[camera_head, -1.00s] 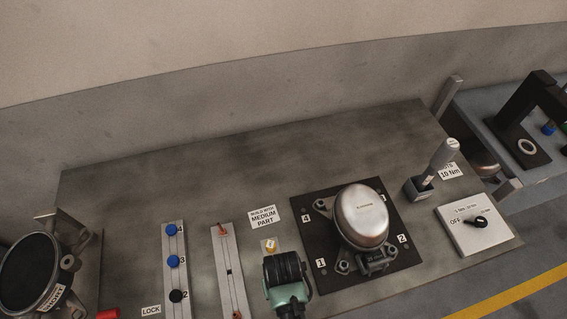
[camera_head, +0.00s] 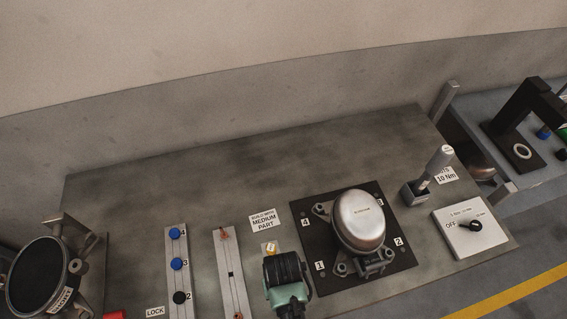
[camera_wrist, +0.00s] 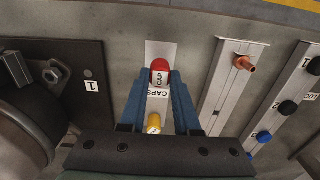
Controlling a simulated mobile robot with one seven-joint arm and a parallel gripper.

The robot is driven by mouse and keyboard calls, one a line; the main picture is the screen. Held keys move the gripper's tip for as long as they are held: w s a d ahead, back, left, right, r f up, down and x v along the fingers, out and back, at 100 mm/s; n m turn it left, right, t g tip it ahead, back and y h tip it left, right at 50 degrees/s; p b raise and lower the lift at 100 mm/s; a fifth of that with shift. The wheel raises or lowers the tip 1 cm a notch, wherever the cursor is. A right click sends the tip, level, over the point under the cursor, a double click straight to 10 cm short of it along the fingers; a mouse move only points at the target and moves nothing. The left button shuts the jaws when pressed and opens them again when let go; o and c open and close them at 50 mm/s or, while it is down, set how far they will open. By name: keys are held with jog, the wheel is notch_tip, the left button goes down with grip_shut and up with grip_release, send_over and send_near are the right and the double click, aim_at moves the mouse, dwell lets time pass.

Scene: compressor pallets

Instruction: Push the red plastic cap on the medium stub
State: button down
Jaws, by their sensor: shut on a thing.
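In the head view my gripper (camera_head: 287,284) hides the red cap. The compressor (camera_head: 360,220), a silver dome with a bracket at its front, stands on a black numbered plate (camera_head: 318,265) to the right of my gripper. I cannot make out the medium stub for certain.
A yellow cap (camera_wrist: 153,124) stands close to the fingers. Rails with copper pieces (camera_head: 231,275) and with blue and black knobs (camera_head: 178,275) lie left. A torque tool (camera_head: 433,168) and a switch box (camera_head: 470,236) stand right. The back of the bench (camera_head: 250,180) is clear.

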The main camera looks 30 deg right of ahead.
jog(key=shift+r+p, duration=1.55)
jog(key=shift+r, duration=0.15)
